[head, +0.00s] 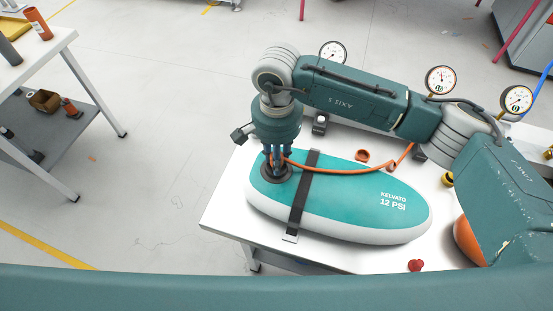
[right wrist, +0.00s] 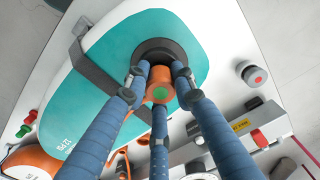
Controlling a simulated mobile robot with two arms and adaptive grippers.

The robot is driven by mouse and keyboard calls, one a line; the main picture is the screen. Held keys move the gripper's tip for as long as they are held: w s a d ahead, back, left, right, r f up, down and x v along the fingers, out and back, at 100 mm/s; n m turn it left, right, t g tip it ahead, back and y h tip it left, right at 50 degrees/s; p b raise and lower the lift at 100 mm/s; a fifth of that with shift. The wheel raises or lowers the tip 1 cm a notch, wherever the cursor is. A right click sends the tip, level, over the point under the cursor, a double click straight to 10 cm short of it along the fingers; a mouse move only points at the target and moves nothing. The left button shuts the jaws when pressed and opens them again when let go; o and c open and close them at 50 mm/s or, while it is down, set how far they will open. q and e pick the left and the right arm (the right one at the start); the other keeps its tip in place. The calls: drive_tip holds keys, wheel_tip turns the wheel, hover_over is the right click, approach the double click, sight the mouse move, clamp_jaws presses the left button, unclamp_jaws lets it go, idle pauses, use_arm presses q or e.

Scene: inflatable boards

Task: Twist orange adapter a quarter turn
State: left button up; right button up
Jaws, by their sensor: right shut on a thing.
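The orange adapter (right wrist: 160,76) sits between the blue fingers of my right gripper (head: 276,162) at the black round valve seat (right wrist: 158,46) of the board. My right gripper (right wrist: 160,74) is shut on the adapter from above, and the fingers hide most of it in the head view. An orange hose (head: 340,170) runs from there to the right across the board. The teal and white inflatable board (head: 345,195) lies on the white table, with KELVATO 12 PSI on its right part. I cannot tell how far the adapter is turned. My left gripper is not in view.
A black strap (head: 303,195) crosses the board. Gauges (head: 440,80) stand behind. A loose orange ring (head: 362,155) and a red knob (head: 416,265) lie near the board. A shelf table (head: 40,60) stands at the left, with free floor between.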

drive_tip(key=shift+w+d+n+b, duration=0.1)
drive_tip(key=shift+w+n+b, duration=0.1)
drive_tip(key=shift+n+b, duration=1.8)
drive_tip(key=shift+b, duration=0.25)
drive_tip(key=shift+n+b, duration=0.3)
drive_tip(key=shift+b, duration=0.15)
drive_tip(key=shift+n+b, duration=1.4)
drive_tip(key=shift+b, duration=0.05)
drive_tip(key=shift+s+n+b, duration=0.15)
drive_tip(key=shift+n+b, duration=0.5)
drive_tip(key=shift+n, duration=0.15)
drive_tip(key=shift+f, duration=0.1)
